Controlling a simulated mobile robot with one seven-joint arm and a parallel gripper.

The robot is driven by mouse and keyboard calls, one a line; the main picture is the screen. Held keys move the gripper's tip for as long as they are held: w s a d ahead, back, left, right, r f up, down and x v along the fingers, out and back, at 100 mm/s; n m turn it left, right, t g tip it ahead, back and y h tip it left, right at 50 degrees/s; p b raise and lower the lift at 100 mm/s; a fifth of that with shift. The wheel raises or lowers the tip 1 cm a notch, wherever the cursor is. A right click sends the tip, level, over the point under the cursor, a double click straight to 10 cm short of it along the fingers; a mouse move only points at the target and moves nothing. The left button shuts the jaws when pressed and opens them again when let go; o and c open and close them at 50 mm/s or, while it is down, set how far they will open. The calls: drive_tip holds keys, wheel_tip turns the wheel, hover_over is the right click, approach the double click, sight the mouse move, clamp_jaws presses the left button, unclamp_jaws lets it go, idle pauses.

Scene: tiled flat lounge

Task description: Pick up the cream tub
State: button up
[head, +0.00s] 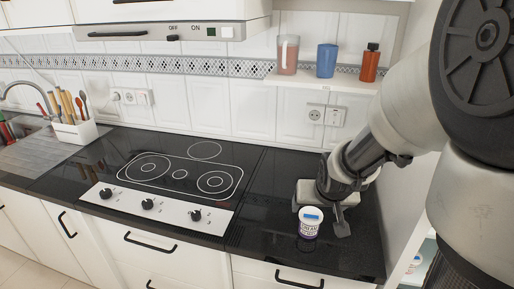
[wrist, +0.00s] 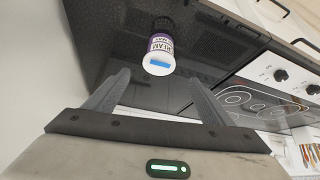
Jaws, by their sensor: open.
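The cream tub (head: 309,224) is small, with a white lid marked in blue and a purple and white label reading CREAM. It stands upright on the black counter right of the hob. In the wrist view the tub (wrist: 161,52) lies ahead, between the lines of my two fingers and beyond their tips. My gripper (wrist: 157,92) is open and empty, with a gap between it and the tub. In the head view my gripper (head: 322,213) is low over the counter, right by the tub, and the tub hides part of it.
The black hob (head: 180,174) with knobs is left of the tub. A utensil holder (head: 75,133) stands by the sink. A shelf (head: 322,83) above holds a pinkish cup (head: 288,55), a blue cup (head: 327,61) and an orange bottle (head: 370,63). A white wall closes the right side.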

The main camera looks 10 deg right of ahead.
sight(311, 214)
drive_tip(key=b+x, duration=0.2)
drive_tip(key=x, duration=0.3)
drive_tip(key=shift+w+f+b, duration=0.1)
drive_tip(key=shift+f+b, duration=0.1)
drive_tip(key=shift+b, duration=0.1)
drive_tip(key=shift+b+x, duration=1.3)
drive_tip(key=shift+x, duration=1.35)
drive_tip(key=shift+d+r, duration=0.15)
drive_tip(key=shift+d, duration=0.05)
drive_tip(key=shift+c, duration=0.4)
drive_tip(key=shift+w, duration=0.1)
drive_tip(key=c, duration=1.2)
drive_tip(key=shift+o, duration=0.2)
drive_tip(key=shift+r, duration=0.1)
